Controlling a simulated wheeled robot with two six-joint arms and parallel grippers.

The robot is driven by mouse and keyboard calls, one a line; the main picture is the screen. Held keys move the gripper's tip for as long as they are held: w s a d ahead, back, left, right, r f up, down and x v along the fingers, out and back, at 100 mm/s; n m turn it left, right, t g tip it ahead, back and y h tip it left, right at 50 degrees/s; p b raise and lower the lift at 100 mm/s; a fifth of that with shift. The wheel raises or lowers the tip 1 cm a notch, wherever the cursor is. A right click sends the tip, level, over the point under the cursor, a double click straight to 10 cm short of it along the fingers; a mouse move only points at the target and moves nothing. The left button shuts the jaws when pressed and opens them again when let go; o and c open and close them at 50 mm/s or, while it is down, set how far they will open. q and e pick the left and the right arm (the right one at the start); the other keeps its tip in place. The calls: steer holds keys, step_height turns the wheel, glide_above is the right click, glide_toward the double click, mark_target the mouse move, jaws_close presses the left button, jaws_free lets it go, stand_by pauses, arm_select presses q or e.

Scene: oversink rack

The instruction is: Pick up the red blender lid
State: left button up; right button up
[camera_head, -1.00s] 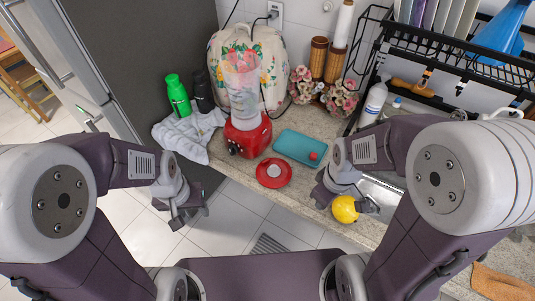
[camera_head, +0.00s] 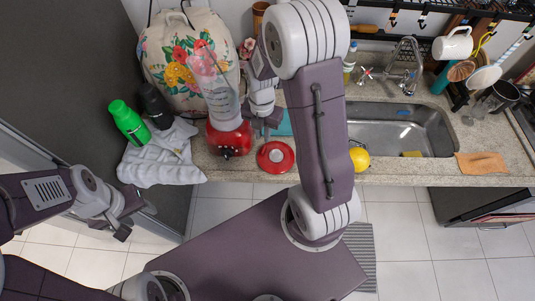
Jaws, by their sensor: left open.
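The red blender lid (camera_head: 276,157) is a round red disc with a pale centre. It lies on the counter near its front edge, right of the red blender (camera_head: 230,138), with nothing on it. My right gripper (camera_head: 266,126) points down just behind the lid in the picture, in front of the mostly hidden teal board (camera_head: 285,124). It looks apart from the lid; its jaw opening is too small and dark to judge. My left gripper (camera_head: 136,217) is open and empty, off the counter at the lower left, below the cloth.
A white cloth (camera_head: 160,160) with a green bottle (camera_head: 128,122) and a dark bottle (camera_head: 156,103) is at the left. A yellow lemon (camera_head: 359,158) lies by the sink (camera_head: 430,130). My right arm covers part of the counter. An orange cloth (camera_head: 482,163) lies at right.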

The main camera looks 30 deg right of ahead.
mark_target(263, 149)
step_height(263, 149, down, 4)
steer(key=shift+s+r, duration=0.1)
steer(key=shift+r, duration=0.05)
steer(key=shift+w+a, duration=0.1)
steer(key=shift+w, duration=0.1)
steer(key=f, duration=0.1)
steer(key=f+p, duration=0.1)
steer(key=f, duration=0.3)
steer(key=shift+s+d, duration=0.2)
steer(key=shift+d, duration=0.15)
steer(key=shift+w+f, duration=0.1)
steer(key=shift+f, duration=0.05)
steer(key=shift+w+a, duration=0.1)
steer(key=shift+a, duration=0.05)
jaws_close()
arm_select(q)
steer(key=shift+s+d+r, duration=0.15)
steer(key=shift+r, duration=0.65)
